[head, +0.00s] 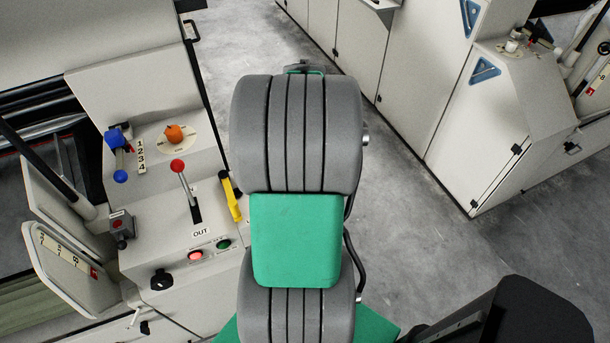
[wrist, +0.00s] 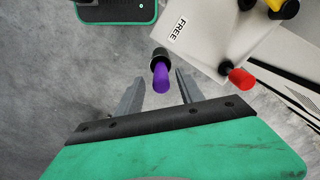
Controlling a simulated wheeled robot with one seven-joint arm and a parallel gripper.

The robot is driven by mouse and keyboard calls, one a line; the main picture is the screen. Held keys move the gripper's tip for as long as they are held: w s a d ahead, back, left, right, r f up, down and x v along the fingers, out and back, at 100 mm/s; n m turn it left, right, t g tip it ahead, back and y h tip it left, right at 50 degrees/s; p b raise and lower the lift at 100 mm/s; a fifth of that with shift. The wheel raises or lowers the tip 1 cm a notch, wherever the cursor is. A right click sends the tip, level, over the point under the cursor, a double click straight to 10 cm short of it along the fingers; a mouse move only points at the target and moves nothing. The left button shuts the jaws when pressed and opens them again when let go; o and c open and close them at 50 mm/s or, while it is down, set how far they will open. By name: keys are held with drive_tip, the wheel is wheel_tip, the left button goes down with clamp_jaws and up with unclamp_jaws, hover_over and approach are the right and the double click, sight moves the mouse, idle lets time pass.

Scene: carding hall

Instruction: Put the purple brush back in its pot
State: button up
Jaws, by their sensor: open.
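A purple, rounded handle-like piece (wrist: 161,77) shows in the wrist view, with a dark cylindrical part (wrist: 159,55) at its far end. I take the purple piece for the brush; I cannot tell whether the dark part is its pot or part of the brush. My gripper (wrist: 157,80) is open, with a grey finger on each side of the purple piece in the picture. Contact and depth are not clear. In the head view my own arm fills the middle, and neither my gripper nor the purple brush shows.
A pale panel (wrist: 200,38) marked FREE carries a red knob (wrist: 240,78) on a dark stem, right of my gripper. In the head view, a machine console (head: 150,220) with levers and buttons stands left. White cabinets (head: 430,80) stand right; grey floor (head: 420,230) lies clear between.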

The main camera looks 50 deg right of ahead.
wheel_tip(320, 180, up, 8)
drive_tip(key=shift+f+b, duration=0.1)
drive_tip(key=shift+b, duration=0.25)
drive_tip(key=shift+w+a, duration=0.15)
drive_tip(key=w+a+r+n+t, duration=0.1)
drive_tip(key=w+a+n, duration=0.3)
drive_tip(key=a, duration=0.5)
drive_tip(key=w+a+r+n+t, duration=0.15)
drive_tip(key=w+a+n, duration=0.3)
drive_tip(key=a, duration=0.45)
drive_tip(key=s+a+n+t, duration=0.1)
drive_tip(key=a+n, duration=0.6)
drive_tip(key=a, duration=0.6)
drive_tip(key=shift+s+f, duration=0.15)
drive_tip(key=shift+s, duration=0.05)
